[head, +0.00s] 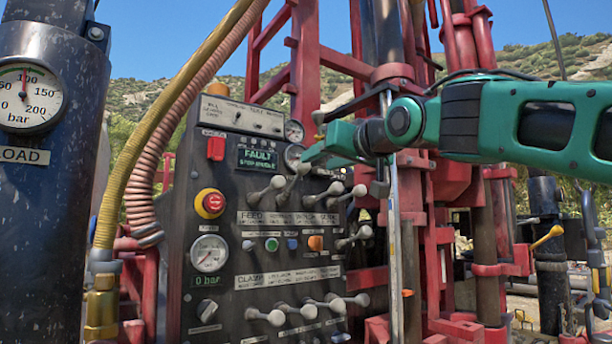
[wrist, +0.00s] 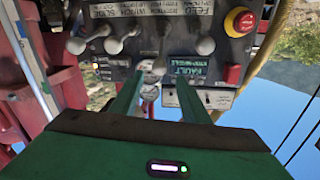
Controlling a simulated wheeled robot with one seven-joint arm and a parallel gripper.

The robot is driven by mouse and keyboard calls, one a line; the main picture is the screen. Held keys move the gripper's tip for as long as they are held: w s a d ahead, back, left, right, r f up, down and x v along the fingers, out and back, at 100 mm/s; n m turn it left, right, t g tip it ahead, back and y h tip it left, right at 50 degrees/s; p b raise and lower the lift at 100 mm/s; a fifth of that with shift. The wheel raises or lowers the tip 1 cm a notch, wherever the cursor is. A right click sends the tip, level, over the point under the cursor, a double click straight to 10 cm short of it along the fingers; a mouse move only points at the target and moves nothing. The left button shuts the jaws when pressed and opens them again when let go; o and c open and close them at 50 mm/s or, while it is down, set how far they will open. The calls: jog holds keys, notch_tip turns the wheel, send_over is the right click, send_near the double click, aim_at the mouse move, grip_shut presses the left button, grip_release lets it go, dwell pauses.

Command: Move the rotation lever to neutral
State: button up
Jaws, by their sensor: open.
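The rotation lever (head: 293,182) is the second pale-knobbed lever from the left in the upper row of the dark control panel. It stands steeper and reaches higher than its neighbours. My green gripper (head: 312,154) comes in from the right, with its fingertips close to the top of this lever. In the upside-down wrist view the rotation lever (wrist: 160,50) shows ahead of the space between the two green fingers of my gripper (wrist: 161,80), which are apart. I cannot tell whether a finger touches the lever.
The feed lever (head: 266,190) is just left; winch (head: 324,196) and slide levers are right. A fault display (head: 257,158), red emergency stop (head: 210,203) and small gauges sit nearby. A lower lever row (head: 309,310) is below. Red rig framework stands behind my arm.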

aim_at(307, 167)
jog(key=x, duration=1)
jog(key=shift+d+f, duration=0.1)
jog(key=shift+f, duration=0.05)
grip_shut()
